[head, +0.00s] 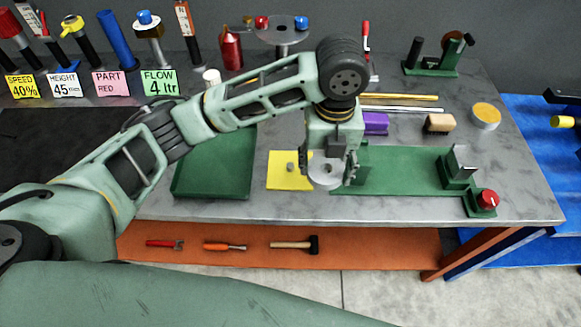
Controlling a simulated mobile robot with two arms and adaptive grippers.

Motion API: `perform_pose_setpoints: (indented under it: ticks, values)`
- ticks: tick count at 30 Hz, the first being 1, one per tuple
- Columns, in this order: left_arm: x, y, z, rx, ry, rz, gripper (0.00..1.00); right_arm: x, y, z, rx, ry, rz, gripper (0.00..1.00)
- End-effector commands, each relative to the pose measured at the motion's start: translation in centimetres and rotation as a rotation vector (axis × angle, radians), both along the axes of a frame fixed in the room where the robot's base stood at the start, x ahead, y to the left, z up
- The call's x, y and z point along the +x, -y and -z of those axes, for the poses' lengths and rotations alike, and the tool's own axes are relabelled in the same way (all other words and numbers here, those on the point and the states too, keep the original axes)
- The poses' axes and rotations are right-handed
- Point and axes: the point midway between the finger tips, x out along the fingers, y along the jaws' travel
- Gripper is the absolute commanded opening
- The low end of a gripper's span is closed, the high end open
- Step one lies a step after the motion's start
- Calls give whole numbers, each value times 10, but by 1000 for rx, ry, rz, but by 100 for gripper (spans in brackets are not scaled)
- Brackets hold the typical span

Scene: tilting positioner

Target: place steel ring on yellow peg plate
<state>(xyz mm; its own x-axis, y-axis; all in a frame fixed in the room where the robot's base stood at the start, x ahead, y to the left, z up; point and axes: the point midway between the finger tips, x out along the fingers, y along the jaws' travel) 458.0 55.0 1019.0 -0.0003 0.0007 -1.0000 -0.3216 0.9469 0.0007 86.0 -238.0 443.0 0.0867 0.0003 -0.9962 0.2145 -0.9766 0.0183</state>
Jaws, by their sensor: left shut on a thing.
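The yellow peg plate (288,184) lies on the grey bench, with a short grey peg (290,167) standing near its middle. My left gripper (331,166) points down just right of the plate. It is shut on the steel ring (317,178), a flat silver disc with a hole in it. The ring appears just right of the peg and overlaps the plate's right edge in the picture. I cannot tell its exact height above the bench. The fingers partly hide the ring's right side. My right gripper is not in view.
A green tray (213,193) lies left of the plate. A purple block (375,123) and brush (440,123) lie behind. Tools lie on the orange shelf (370,248) below.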

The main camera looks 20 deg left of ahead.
Motion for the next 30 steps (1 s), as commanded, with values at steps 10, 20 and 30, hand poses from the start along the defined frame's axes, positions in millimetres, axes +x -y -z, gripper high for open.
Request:
perform_pose_setpoints:
  ticks: [10, 20, 30]
  values:
    - [25, -39, 25, 3, -2, 42, 2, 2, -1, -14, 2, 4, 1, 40]
    - [56, -89, 61, 0, 1, 45, 2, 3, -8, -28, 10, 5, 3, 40]
    - [60, -98, 88, 1, -3, 49, 2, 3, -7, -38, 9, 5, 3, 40]
